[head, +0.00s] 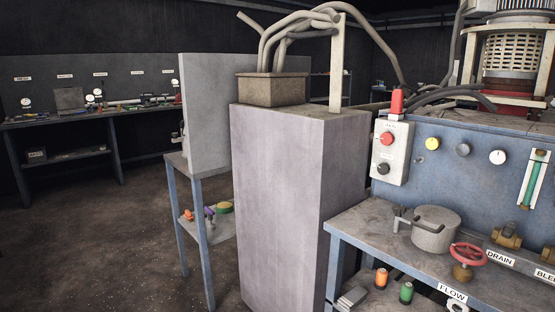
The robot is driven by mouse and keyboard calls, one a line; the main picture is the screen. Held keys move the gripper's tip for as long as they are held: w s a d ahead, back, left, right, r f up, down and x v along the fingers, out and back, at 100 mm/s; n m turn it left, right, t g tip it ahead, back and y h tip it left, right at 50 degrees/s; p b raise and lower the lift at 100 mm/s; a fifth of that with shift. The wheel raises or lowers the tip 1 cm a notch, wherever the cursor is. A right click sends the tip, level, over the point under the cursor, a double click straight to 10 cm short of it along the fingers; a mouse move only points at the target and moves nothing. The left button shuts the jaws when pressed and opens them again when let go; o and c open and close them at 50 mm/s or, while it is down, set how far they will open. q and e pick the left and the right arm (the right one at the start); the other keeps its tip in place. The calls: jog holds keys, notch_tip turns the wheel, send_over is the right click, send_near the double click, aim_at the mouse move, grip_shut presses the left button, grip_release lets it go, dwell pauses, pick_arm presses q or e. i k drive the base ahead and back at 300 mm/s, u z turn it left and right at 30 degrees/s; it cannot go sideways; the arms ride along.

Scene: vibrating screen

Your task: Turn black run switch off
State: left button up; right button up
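A pale switch box (391,152) is fixed at the left end of the blue panel, on the right side of the head view. It carries a red round knob (387,139) above and a black round switch (383,168) below. The label above the red knob is too small to read. Which way the black switch is turned cannot be told at this size. A red lamp or cap (397,101) stands on top of the box. Neither of my grippers shows in the head view.
A tall grey cabinet (275,200) stands left of the panel, topped by a box (271,90) with thick hoses. Below the panel a blue-framed bench (385,240) bears a metal pot (436,230) and a red valve wheel (468,253). Open floor (100,240) lies to the left.

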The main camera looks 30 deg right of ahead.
aim_at(383, 169)
jog(key=u, duration=0.2)
jog(key=i, duration=1.65)
jog(key=z, duration=1.3)
jog(key=i, duration=0.95)
jog(key=z, duration=1.05)
